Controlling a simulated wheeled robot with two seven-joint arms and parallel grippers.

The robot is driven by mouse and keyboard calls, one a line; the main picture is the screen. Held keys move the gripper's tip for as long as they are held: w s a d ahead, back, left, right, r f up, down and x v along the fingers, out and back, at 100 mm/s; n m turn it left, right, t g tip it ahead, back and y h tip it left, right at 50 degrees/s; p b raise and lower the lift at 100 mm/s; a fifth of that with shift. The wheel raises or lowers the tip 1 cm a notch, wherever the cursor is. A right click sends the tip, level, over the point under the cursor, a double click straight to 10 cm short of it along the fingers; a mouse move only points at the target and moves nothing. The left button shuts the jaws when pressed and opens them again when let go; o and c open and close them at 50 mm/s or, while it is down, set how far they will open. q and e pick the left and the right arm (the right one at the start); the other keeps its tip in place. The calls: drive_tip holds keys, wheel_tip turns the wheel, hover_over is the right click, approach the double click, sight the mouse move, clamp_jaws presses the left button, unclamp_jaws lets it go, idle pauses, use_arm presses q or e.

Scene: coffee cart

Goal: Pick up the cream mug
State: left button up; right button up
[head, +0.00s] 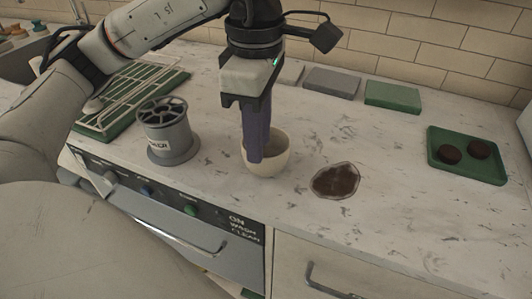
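The cream mug (275,163) stands upright on the marble-look counter, near its front edge. My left gripper (256,158) points straight down at it, with its purple fingers at the mug's left side. The fingers hide the left part of the mug's rim and wall. One finger overlaps the other from this angle, so I cannot tell whether they are open or closed on the wall. My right gripper is out of view.
A grey spool-like holder (168,135) stands left of the mug. A dark brown spill (336,181) lies to its right. A green tray (490,172) with two dark round items is at far right. Grey (332,82) and green blocks (393,97) lie near the wall. A wire rack (130,92) is at left.

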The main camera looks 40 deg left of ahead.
use_arm(q)
drive_tip(key=shift+f, duration=2.4)
clamp_jaws()
